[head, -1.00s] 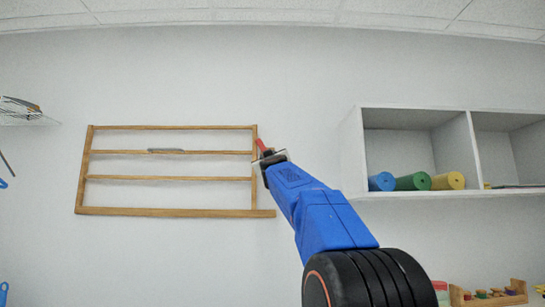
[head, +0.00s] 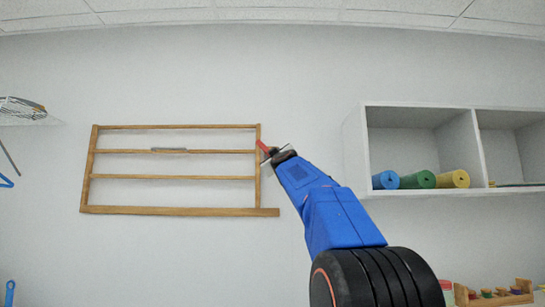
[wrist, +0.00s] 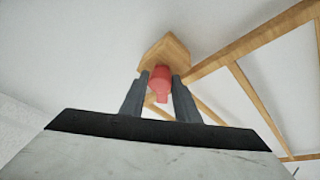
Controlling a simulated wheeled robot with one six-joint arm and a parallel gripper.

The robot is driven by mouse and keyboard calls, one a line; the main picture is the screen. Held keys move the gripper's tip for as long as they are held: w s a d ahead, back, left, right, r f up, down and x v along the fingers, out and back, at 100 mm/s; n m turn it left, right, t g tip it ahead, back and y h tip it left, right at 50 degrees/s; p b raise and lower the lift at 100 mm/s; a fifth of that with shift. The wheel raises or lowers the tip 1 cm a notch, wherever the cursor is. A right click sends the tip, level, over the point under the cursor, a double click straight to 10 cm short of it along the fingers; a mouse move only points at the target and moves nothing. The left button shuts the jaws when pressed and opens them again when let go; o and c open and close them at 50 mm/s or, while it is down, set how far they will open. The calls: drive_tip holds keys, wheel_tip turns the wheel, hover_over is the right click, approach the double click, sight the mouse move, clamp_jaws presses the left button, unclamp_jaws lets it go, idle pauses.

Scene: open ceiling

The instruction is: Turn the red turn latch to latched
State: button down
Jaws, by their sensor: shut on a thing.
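The red turn latch (head: 263,147) is at the right post of a wooden frame (head: 180,211) on the wall. In the wrist view the red latch (wrist: 160,80) sits against a wooden block (wrist: 165,52), between my two dark fingers. My gripper (head: 269,152) reaches up to it from the lower right and is shut on the latch. In the head view the red part slants up and to the left from my gripper. The fingers hide the sides of the latch, and I cannot tell its exact turn angle.
A white wall shelf (head: 435,108) on the right holds blue (head: 385,180), green (head: 418,180) and yellow (head: 453,179) rolls. A small grey item (head: 169,150) lies on a frame bar.

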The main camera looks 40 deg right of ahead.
drive_tip(key=shift+n+y, duration=0.4)
drive_tip(key=shift+n, duration=0.1)
drive_tip(key=shift+d+r+n+g+y, duration=0.15)
drive_tip(key=shift+n+y, duration=0.55)
drive_tip(key=shift+n, duration=1)
drive_tip(key=shift+f+n+g+y, duration=0.15)
drive_tip(key=shift+n+y, duration=0.55)
drive_tip(key=shift+n, duration=1)
drive_tip(key=shift+d+r+n+g+y, duration=0.15)
drive_tip(key=shift+n+y, duration=0.55)
drive_tip(key=shift+n, duration=1)
drive_tip(key=shift+a, duration=0.1)
drive_tip(key=c, duration=1.4)
unclamp_jaws()
drive_tip(key=shift+o, duration=0.2)
drive_tip(key=shift+s+a, duration=0.1)
